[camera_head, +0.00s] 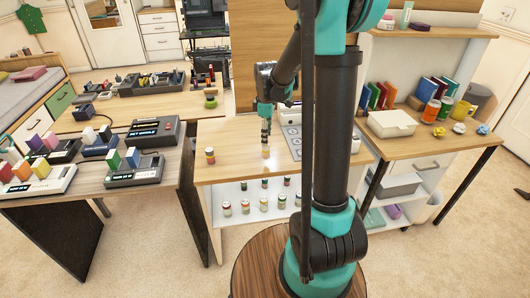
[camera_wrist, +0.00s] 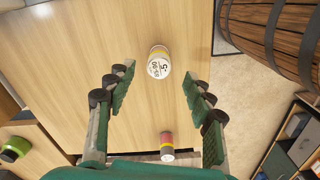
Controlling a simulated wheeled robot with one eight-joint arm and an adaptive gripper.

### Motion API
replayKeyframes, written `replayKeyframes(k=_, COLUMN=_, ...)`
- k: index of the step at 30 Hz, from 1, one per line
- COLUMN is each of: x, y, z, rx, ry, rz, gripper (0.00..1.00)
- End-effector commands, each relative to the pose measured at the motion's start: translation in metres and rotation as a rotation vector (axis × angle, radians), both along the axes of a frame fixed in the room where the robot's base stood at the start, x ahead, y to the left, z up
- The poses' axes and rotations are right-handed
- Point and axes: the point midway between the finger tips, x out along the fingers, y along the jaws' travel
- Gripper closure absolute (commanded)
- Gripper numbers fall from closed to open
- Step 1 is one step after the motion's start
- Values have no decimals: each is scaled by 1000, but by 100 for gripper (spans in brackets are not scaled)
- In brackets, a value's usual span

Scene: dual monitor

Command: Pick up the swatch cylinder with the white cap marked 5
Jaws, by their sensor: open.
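The swatch cylinder with the white cap marked 5 (camera_wrist: 159,63) stands on the wooden tabletop in the wrist view. Its cap faces the camera, and yellow and reddish bands show on its side. In the head view a small tan cylinder (camera_head: 265,153), which seems to be the same one, is just below my gripper (camera_head: 266,126). In the wrist view my gripper (camera_wrist: 160,82) is open, its fingers to the left and right of the capped cylinder in the picture. Nothing is held. I cannot tell how far the fingertips are above it.
A second cylinder (camera_wrist: 167,147), red and grey with a pale cap, stands apart; it also shows in the head view (camera_head: 210,156). Several cylinders stand on the shelf (camera_head: 256,215) below. A panel (camera_head: 292,142) lies right of my gripper.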

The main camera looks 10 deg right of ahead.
Motion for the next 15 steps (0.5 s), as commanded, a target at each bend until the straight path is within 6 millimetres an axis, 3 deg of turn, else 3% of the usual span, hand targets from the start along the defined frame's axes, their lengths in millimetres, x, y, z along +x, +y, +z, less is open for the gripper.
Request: replayKeyframes(k=15, x=2, y=4, z=-51, rx=0, ry=0, rz=0, gripper=47)
